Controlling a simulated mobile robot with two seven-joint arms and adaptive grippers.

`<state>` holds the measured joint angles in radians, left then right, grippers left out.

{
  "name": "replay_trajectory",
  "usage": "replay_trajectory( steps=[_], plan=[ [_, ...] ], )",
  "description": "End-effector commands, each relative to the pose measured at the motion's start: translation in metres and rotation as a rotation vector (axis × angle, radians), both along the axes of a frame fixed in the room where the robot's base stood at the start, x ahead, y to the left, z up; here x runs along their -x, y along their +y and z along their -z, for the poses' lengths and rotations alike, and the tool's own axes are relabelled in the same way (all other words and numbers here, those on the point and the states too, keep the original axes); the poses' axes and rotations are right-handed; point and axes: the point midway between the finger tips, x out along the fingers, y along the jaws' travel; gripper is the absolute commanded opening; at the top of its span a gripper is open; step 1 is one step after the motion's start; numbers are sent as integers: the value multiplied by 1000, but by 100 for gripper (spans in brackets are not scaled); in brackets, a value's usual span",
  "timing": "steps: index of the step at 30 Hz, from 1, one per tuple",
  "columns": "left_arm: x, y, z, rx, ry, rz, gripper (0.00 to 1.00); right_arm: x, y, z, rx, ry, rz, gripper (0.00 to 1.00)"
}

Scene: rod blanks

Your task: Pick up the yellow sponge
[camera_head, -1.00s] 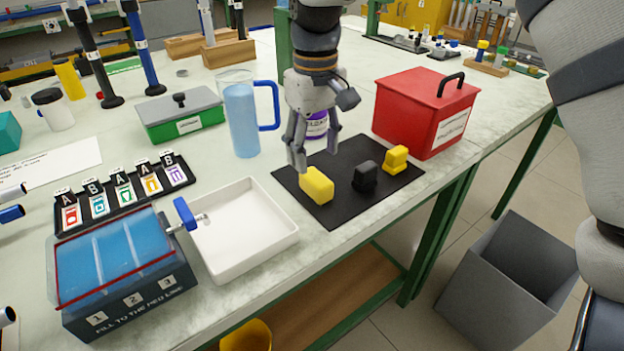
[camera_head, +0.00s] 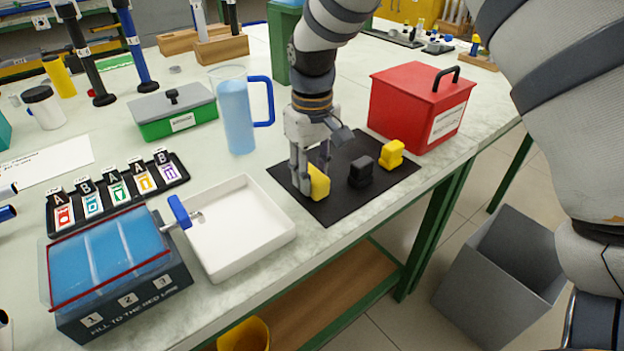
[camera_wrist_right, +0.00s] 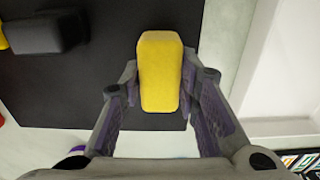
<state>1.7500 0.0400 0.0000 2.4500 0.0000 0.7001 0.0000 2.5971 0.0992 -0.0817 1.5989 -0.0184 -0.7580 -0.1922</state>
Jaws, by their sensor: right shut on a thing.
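The yellow sponge (camera_head: 319,182) is a small block at the left end of the black mat (camera_head: 326,210). My right gripper (camera_head: 308,188) has come down over it and is shut on it, a finger on each side. In the right wrist view the sponge (camera_wrist_right: 161,70) sits between the two fingertips of the gripper (camera_wrist_right: 160,88), with the dark mat (camera_wrist_right: 100,95) behind it. Whether the sponge still touches the mat cannot be told. My left gripper is not in view.
A black block (camera_head: 361,172) and another yellow block (camera_head: 392,154) stand on the mat to the right. A white tray (camera_head: 240,262) lies to the left, a blue jug (camera_head: 237,115) behind left, and a red box (camera_head: 408,115) behind right. The table's front edge is close.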

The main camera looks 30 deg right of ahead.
Motion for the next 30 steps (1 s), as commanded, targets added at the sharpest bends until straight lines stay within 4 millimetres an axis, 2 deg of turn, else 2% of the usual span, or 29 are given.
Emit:
replay_trajectory(
  steps=[6, 11, 18, 24, 30],
  plan=[
    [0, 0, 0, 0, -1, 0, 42, 0, 0, -4, 0, -1, 0, 10],
    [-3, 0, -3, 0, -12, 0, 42, -1, 0, -31, 1, -6, 0, 10],
    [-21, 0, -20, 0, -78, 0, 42, 29, 42, -100, 3, -16, -4, 10],
    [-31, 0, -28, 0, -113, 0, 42, 62, 90, -121, 2, -8, -3, 10],
    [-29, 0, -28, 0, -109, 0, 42, 77, 113, -129, 2, -1, -2, 10]
  ],
)
